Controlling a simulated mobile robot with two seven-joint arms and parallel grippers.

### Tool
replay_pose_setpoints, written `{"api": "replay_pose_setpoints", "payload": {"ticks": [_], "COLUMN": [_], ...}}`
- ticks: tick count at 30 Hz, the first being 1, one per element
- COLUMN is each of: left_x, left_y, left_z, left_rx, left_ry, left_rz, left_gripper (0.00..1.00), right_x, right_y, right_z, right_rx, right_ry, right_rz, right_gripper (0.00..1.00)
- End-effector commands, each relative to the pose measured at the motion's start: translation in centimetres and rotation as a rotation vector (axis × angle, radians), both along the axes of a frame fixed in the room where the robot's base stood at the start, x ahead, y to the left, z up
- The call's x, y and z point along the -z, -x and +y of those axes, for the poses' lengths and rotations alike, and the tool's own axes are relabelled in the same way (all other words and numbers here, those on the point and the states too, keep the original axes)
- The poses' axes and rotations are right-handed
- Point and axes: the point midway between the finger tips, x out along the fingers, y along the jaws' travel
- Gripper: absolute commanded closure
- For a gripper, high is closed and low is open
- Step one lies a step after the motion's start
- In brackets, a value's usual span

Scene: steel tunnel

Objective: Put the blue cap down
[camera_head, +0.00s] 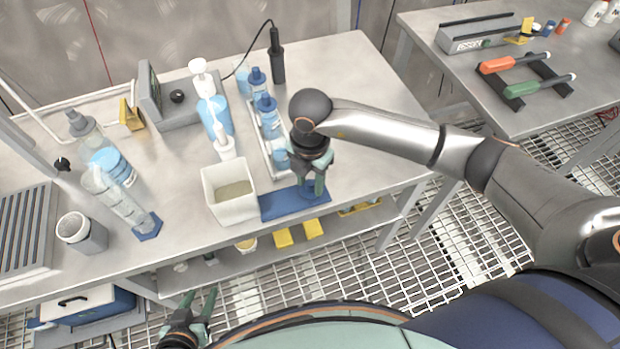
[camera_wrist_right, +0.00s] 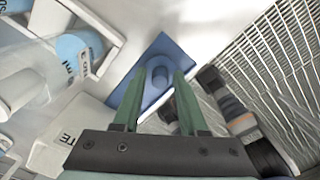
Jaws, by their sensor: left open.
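The blue cap (camera_wrist_right: 160,76) stands on the blue mat (camera_wrist_right: 137,92) in the right wrist view, between the fingertips of my right gripper (camera_wrist_right: 161,90), with a narrow gap visible on each side. In the head view my right gripper (camera_head: 312,180) points down over the right part of the blue mat (camera_head: 280,205) and partly hides the cap (camera_head: 309,192). Its fingers look apart. My left gripper (camera_head: 203,303) is open and empty, low in front of the bench.
A white square container (camera_head: 229,192) stands left of the mat. A white rack (camera_head: 262,140) with blue-capped bottles is behind it. A graduated cylinder (camera_head: 118,200) stands further left. The bench's front edge is close to the mat. A second table (camera_head: 480,85) holds tools.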

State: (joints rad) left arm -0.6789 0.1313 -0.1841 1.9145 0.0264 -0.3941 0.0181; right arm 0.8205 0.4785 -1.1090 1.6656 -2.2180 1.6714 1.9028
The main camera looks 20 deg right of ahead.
Motion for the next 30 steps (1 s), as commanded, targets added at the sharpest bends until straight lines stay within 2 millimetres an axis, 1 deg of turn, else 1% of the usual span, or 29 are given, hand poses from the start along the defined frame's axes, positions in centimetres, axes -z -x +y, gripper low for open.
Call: {"api": "replay_pose_setpoints", "payload": {"ticks": [1,2,3,9,12,14,17,24,27,30], "left_x": [0.0,0.0,0.0,0.0,-0.5,-0.3,-0.3,-0.2,-0.1,-0.1], "left_y": [0.0,0.0,0.0,0.0,0.0,0.0,0.0,0.0,0.0,0.0], "left_z": [0.0,0.0,0.0,0.0,0.0,0.0,0.0,0.0,0.0,0.0], "left_rx": [0.000,0.000,0.000,0.000,0.000,0.000,0.000,0.000,0.000,0.000], "left_ry": [0.000,0.000,0.000,0.000,0.000,0.000,0.000,0.000,0.000,0.000], "left_rz": [0.000,0.000,0.000,0.000,0.000,0.000,0.000,0.000,0.000,0.000], "left_gripper": [0.50,0.50,0.50,0.50,0.50,0.50,0.50,0.50,0.50,0.50], "right_x": [0.0,0.0,0.0,-0.1,-0.6,-1.1,-2.9,-8.2,-10.0,-11.3], "right_y": [0.0,0.0,0.0,0.0,0.0,-0.1,-0.1,-0.1,-0.1,-0.1], "right_z": [0.0,0.0,0.0,0.0,0.0,0.0,0.1,0.0,0.0,0.0], "right_rx": [0.000,0.000,0.000,0.000,0.000,0.000,0.000,-0.001,0.000,0.000], "right_ry": [0.000,0.000,0.000,0.000,0.000,-0.002,-0.002,-0.002,-0.002,-0.001], "right_rz": [0.000,0.000,0.000,0.000,0.000,-0.002,-0.005,-0.005,-0.004,-0.003], "right_gripper": [0.51,0.48,0.47,0.47,0.47,0.47,0.47,0.47,0.47,0.47]}}
